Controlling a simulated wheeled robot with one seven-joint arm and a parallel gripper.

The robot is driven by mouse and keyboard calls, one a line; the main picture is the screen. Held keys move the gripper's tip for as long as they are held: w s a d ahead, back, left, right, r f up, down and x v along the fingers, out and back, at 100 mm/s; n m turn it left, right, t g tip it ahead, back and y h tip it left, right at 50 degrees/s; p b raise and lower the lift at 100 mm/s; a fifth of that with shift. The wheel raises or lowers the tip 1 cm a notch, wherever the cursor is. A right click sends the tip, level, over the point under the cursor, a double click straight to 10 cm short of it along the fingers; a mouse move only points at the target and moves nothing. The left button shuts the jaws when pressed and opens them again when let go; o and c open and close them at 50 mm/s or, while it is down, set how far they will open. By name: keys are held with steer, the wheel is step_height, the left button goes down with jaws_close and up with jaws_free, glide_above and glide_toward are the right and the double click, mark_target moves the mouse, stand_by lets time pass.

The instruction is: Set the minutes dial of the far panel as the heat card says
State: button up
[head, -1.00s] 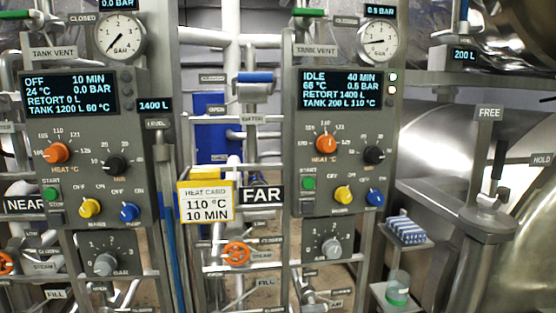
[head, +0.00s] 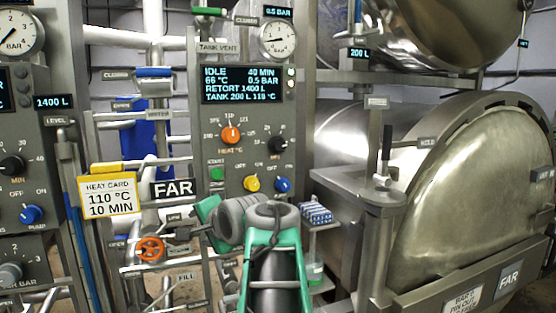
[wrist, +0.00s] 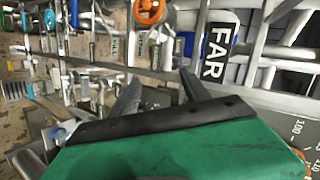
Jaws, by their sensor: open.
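The minutes dial (head: 278,145) of the far panel is a black knob, right of the orange heat dial (head: 230,135). The far panel's display (head: 241,84) reads IDLE, 40 MIN, 66 °C, 0.5 BAR. The heat card (head: 109,197), white with a yellow border, reads 110 °C, 10 MIN and hangs left of the black FAR sign (head: 173,188). My gripper (wrist: 160,90) is open with nothing between its fingers in the wrist view. In the head view my arm rises in front of the panel's lower part, with the gripper end below and left of the minutes dial, apart from it.
Green (head: 217,173), yellow (head: 251,184) and blue (head: 283,185) controls sit below the dials. An orange steam wheel (head: 150,249) and pipes lie left of my arm. A shelf with a blue-striped item (head: 316,213) and the large steel retort (head: 470,190) stand right.

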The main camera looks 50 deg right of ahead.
steer(key=s+d+r+m+t+h, duration=0.1)
steer(key=s+d+r+m+h, duration=0.1)
steer(key=s+d+r+m, duration=0.3)
steer(key=s+d+r+m+t+h, duration=0.1)
steer(key=s+d+r+m+h, duration=0.1)
steer(key=d+r, duration=0.45)
steer(key=m+t+h+b, duration=0.1)
steer(key=m+h, duration=0.1)
steer(key=m, duration=0.2)
glide_toward(281, 146)
steer(key=x, duration=0.2)
steer(key=shift+t+y, duration=0.3)
steer(key=p+x, duration=0.1)
steer(key=x, duration=0.6)
steer(key=shift+d, duration=0.15)
steer(key=shift+w+d, duration=0.25)
steer(key=shift+w, duration=0.05)
jaws_close()
